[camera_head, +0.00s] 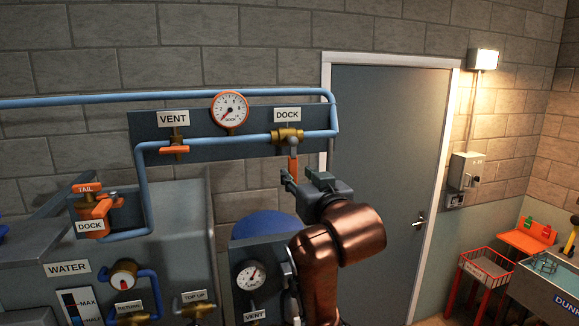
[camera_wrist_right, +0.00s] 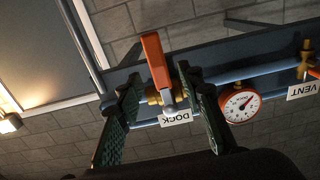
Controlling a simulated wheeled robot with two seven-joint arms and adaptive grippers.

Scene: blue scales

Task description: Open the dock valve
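The dock valve (camera_head: 287,136) is a brass valve on the horizontal blue pipe, below the upper DOCK label (camera_head: 287,115). Its orange lever (camera_head: 293,166) hangs down, crosswise to the pipe. In the right wrist view, which is upside down, the orange lever (camera_wrist_right: 155,58) points up from the brass body. My right gripper (camera_head: 288,182) is at the lever's lower end. Its green-black fingers (camera_wrist_right: 160,92) are spread, one on each side of the lever, with visible gaps in the wrist view. My left gripper is not in view.
The VENT valve (camera_head: 175,149) with a level orange lever is to the left on the same panel. A dial gauge (camera_head: 231,110) sits between them. A lower TAIL/DOCK valve (camera_head: 96,207) is at far left. A grey door (camera_head: 390,180) is behind my arm.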

